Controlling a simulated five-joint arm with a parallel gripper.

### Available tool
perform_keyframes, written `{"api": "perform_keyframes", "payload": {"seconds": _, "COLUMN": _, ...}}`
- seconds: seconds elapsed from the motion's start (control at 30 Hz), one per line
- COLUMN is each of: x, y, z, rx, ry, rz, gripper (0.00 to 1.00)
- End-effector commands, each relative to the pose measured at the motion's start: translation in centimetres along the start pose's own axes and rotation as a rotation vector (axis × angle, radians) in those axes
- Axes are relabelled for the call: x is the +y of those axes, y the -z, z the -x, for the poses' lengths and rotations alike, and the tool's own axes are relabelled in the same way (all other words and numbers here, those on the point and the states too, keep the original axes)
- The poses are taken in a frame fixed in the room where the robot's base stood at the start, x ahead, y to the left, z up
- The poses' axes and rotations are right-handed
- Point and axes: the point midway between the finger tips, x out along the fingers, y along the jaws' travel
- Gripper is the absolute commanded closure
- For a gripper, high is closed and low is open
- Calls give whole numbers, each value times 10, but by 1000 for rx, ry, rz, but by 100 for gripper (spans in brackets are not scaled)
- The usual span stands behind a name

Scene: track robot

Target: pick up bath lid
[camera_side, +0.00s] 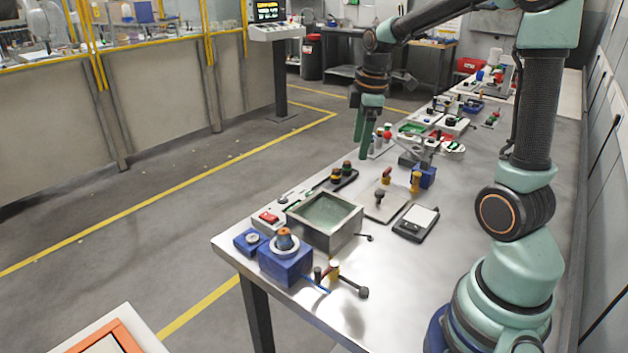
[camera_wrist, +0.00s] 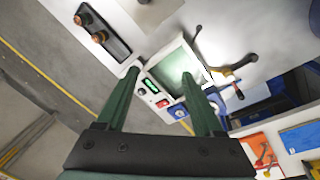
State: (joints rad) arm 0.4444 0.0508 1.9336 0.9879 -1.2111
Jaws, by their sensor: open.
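The bath lid (camera_side: 372,210) looks to be the flat grey plate with a dark upright knob, lying on the steel table behind the bath. Part of a plate that looks like it shows at the top edge of the wrist view (camera_wrist: 158,12). The bath (camera_side: 345,232) is an open square steel box with greenish liquid; it also shows between my fingers in the wrist view (camera_wrist: 203,72). My gripper (camera_side: 364,152) is open and empty, above the table's left side and apart from the lid. Its two green fingers show in the wrist view (camera_wrist: 160,76).
A black scale (camera_side: 416,222) lies right of the lid. Yellow-and-brown pieces (camera_side: 415,182) and a blue block (camera_side: 427,177) stand behind it. A blue block with a ringed top (camera_side: 285,262) stands in front. The table's right side is mostly clear.

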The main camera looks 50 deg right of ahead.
Motion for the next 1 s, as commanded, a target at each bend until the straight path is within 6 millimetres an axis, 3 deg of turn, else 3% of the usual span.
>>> {"api": "perform_keyframes", "payload": {"seconds": 0.2, "x": 43, "y": -53, "z": -50, "rx": -35, "ry": 107, "rz": 244, "gripper": 31}}
{"api": "perform_keyframes", "payload": {"seconds": 0.4, "x": 58, "y": -83, "z": -76, "rx": -29, "ry": 160, "rz": 380, "gripper": 31}}
{"api": "perform_keyframes", "payload": {"seconds": 0.57, "x": 58, "y": -89, "z": -89, "rx": -26, "ry": 173, "rz": 411, "gripper": 31}}
{"api": "perform_keyframes", "payload": {"seconds": 0.8, "x": 51, "y": -90, "z": -128, "rx": -26, "ry": 173, "rz": 411, "gripper": 31}}
{"api": "perform_keyframes", "payload": {"seconds": 1.0, "x": 49, "y": -91, "z": -147, "rx": -26, "ry": 171, "rz": 410, "gripper": 31}}
